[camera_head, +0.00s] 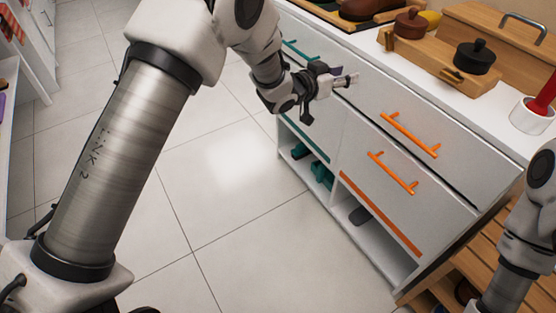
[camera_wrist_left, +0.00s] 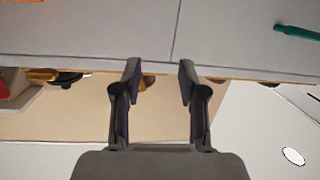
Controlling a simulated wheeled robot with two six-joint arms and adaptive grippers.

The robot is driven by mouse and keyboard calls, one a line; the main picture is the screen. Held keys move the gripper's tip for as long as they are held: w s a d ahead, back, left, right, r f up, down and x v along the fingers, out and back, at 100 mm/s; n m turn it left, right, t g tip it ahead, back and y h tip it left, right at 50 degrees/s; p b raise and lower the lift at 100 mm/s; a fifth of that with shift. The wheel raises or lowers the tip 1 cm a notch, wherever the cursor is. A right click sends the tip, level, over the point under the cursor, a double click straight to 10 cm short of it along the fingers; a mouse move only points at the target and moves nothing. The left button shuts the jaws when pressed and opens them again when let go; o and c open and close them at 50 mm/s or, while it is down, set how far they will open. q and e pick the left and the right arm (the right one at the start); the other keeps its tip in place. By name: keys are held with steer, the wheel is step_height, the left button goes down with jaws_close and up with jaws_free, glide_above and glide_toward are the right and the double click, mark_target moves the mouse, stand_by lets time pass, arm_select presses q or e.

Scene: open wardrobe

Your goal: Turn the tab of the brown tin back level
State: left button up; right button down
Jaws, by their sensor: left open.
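The brown tin (camera_head: 410,24), round with a knobbed lid, stands upright on a wooden stand (camera_head: 425,52) on the white counter. Its tab is too small to make out; a small dark part (camera_head: 388,38) shows at the stand's front below it. My left gripper (camera_head: 347,80) is open and empty, in front of the drawer fronts, apart from and below the tin. In the left wrist view, between the open fingers (camera_wrist_left: 160,78), a small brown shape (camera_wrist_left: 147,82) shows past the counter edge, partly hidden by a finger. My right gripper is out of view.
A black tin (camera_head: 475,57) stands on the same stand, with a brass-coloured piece (camera_head: 451,74) before it. A wooden box (camera_head: 500,35) is behind. A white cup (camera_head: 532,115) holds something red. Orange handles (camera_head: 410,134) stick out of the drawers. The floor (camera_head: 225,190) is clear.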

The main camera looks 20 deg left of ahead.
arm_select(q)
steer(key=s+a+f+n+g+y+p, duration=0.2)
steer(key=s+a+f+g+p, duration=0.1)
steer(key=s+f, duration=0.5)
steer(key=s+a+f+n+g+y+p, duration=0.2)
steer(key=s+a+f+p, duration=0.3)
steer(key=s+f, duration=0.4)
steer(key=shift+s+a+f+g+y, duration=0.3)
steer(key=shift+s+a+g+y, duration=0.3)
steer(key=shift+s, duration=0.55)
steer(key=shift+a, duration=0.1)
